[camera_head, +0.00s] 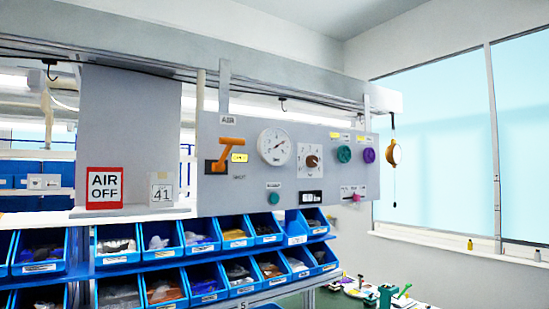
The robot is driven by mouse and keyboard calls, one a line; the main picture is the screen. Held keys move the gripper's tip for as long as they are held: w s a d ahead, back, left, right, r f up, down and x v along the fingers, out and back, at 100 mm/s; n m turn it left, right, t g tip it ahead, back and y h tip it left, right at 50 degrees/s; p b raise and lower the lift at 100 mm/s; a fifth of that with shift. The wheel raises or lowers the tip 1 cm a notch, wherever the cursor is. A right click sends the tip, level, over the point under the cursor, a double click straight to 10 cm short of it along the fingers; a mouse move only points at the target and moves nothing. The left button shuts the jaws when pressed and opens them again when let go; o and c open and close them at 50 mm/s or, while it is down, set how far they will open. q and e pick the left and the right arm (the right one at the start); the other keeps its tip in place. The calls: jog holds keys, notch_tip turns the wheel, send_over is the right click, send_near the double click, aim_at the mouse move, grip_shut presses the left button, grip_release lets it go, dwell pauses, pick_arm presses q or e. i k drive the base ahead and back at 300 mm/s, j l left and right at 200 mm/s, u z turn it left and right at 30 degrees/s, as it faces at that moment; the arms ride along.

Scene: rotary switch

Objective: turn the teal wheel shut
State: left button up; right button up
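The teal wheel (344,154) is a small round knob at the upper right of the grey control panel (231,199). A purple wheel (369,156) sits just right of it, apart from it. A smaller teal round knob (273,197) is low on the panel, under the gauge. I cannot tell from this view how far the teal wheel is turned. Neither of my grippers shows, and nothing covers the wheel.
The panel also carries an orange lever (226,155), a white gauge (274,146), a dark rotary switch (311,161) and a pink-knobbed slider (356,197). Blue bins (165,292) fill the shelves below. Space before the panel is clear.

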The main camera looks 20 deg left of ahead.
aim_at(344, 153)
jog(key=u, duration=0.15)
jog(key=i+l, duration=0.2)
jog(key=l, duration=0.15)
jog(key=i+l+u, duration=0.15)
jog(key=i+l, duration=0.25)
jog(key=l, duration=0.35)
jog(key=i+l+u, duration=0.15)
jog(key=l, duration=0.25)
jog(key=i, duration=0.05)
